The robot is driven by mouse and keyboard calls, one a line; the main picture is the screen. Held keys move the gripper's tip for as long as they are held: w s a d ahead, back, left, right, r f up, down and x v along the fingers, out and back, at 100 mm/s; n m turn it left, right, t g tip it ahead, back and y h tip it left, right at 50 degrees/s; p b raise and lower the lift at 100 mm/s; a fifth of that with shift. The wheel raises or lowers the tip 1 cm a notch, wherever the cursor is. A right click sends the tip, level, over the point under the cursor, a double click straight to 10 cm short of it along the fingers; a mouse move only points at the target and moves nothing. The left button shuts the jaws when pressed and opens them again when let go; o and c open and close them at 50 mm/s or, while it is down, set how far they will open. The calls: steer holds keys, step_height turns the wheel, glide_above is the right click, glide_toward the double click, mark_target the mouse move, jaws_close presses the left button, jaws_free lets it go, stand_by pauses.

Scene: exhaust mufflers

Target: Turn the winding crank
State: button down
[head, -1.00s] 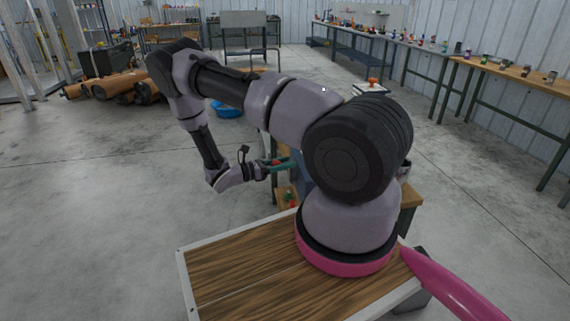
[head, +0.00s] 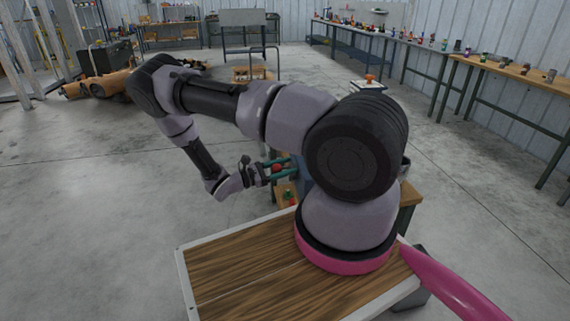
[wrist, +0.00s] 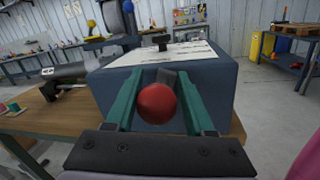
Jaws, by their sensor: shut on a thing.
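The winding crank shows its round red knob (wrist: 157,103) in the wrist view, in front of a blue-grey box (wrist: 215,80). A grey crank part behind the knob is partly hidden. My gripper (wrist: 157,85) has two green fingers, one on each side of the knob, and is shut on the crank. In the head view my gripper (head: 280,166) reaches right toward the bench, with the red knob (head: 277,169) between its fingers. Most of the box is hidden there behind my arm.
The box stands on a wooden bench (wrist: 40,118); a dark cylinder (wrist: 75,75) lies left of it. In the head view, brown mufflers (head: 95,88) lie on the floor at the back left. Long workbenches (head: 490,70) line the right wall. The floor at left is open.

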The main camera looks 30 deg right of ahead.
steer(key=m, duration=0.1)
steer(key=s+f+m, duration=0.1)
steer(key=m, duration=0.1)
steer(key=s+a+m, duration=0.1)
steer(key=m, duration=0.1)
steer(key=shift+s+f+g+h, duration=0.15)
steer(key=shift+f+g+h, duration=0.15)
steer(key=shift+f+g, duration=0.1)
steer(key=m, duration=0.1)
steer(key=f+m, duration=0.1)
steer(key=m, duration=0.1)
steer(key=s+m+g, duration=0.1)
steer(key=shift+s+a+f, duration=0.1)
steer(key=shift+a+f, duration=0.05)
steer(key=shift+f, duration=0.2)
steer(key=m, duration=0.2)
steer(key=f+m+g, duration=0.1)
steer(key=f+m, duration=0.1)
steer(key=m, duration=0.1)
steer(key=shift+s+f+m, duration=0.2)
steer(key=shift+s+m, duration=0.1)
steer(key=shift+s, duration=0.1)
steer(key=shift+f+m+g, duration=0.55)
steer(key=shift+f+m, duration=0.05)
steer(key=shift+m, duration=0.65)
steer(key=shift+f+m+g, duration=0.55)
steer(key=shift+m, duration=0.7)
steer(key=shift+c, duration=1.9)
jaws_free()
steer(key=shift+w, duration=0.1)
